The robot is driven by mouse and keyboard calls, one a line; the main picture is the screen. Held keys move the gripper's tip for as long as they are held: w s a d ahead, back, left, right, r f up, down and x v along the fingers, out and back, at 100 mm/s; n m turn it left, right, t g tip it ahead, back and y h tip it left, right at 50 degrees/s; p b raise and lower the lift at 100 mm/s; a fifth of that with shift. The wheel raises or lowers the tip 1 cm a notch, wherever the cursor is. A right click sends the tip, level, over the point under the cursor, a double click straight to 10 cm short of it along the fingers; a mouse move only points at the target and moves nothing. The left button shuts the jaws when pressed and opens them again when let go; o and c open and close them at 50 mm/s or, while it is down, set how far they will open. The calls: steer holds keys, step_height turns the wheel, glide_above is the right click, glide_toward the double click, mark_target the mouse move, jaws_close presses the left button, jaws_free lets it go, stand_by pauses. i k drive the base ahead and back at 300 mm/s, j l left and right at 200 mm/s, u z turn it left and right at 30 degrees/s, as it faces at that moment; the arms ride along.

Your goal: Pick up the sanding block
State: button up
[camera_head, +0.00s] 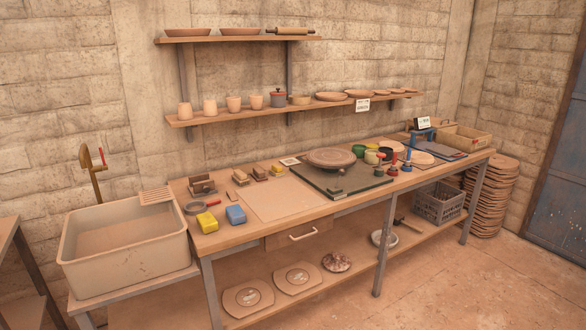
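Several small brown blocks stand in a row at the back left of the workbench top. The left one (240,178) looks like wood with a darker layer, the middle one (260,173) has a similar shape, and a smaller one (276,170) has a yellowish part. One of these may be the sanding block, but they are too small to tell which. A larger brown block-like piece (202,187) stands to their left, near the sink. My gripper is not in view.
The wooden workbench (290,235) runs along the brick wall. A yellow sponge (207,222) and blue sponge (236,215) lie at its front left, beside a pale board (280,199). A sink (125,245) stands left. Shelves (300,108) hang above. The floor (470,285) in front is clear.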

mark_target(258, 175)
steer(key=i+u, duration=0.45)
steer(key=i+l+u, duration=0.25)
steer(key=u, duration=0.2)
steer(key=i+l+u, duration=0.3)
steer(key=u, duration=0.15)
steer(key=i+l+u, duration=0.65)
steer(key=l+u, duration=0.25)
steer(key=i+l+u, duration=0.1)
steer(key=l+u, duration=1.2)
steer(key=l, duration=0.25)
steer(key=i, duration=0.05)
